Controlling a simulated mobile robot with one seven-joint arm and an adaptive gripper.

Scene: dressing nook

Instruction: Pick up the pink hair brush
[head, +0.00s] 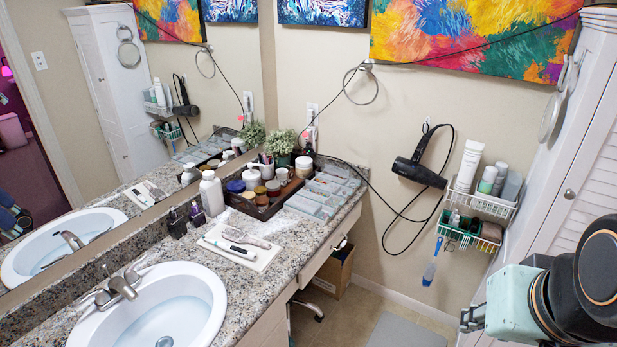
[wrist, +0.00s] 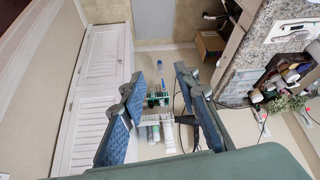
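No clearly pink hair brush stands out. A greyish, slightly pinkish long object (head: 247,237) lies on a pale tray (head: 240,251) on the granite counter, right of the sink; it may be a brush, but I cannot tell. A white and dark slim item (head: 231,247) lies beside it. My gripper (head: 473,318) is at the lower right of the head view, far from the tray and in front of the white cabinet. In the wrist view my gripper (wrist: 158,84) has its two blue-padded fingers spread wide, with nothing between them.
A sink (head: 160,310) is at the left. A dark organiser with jars (head: 262,205) and clear boxes (head: 322,195) fill the counter's back. A hair dryer (head: 418,172) with looping cords, bottle baskets (head: 480,203) and a blue brush (head: 430,268) hang on the wall. Floor by the mat (head: 405,333) is clear.

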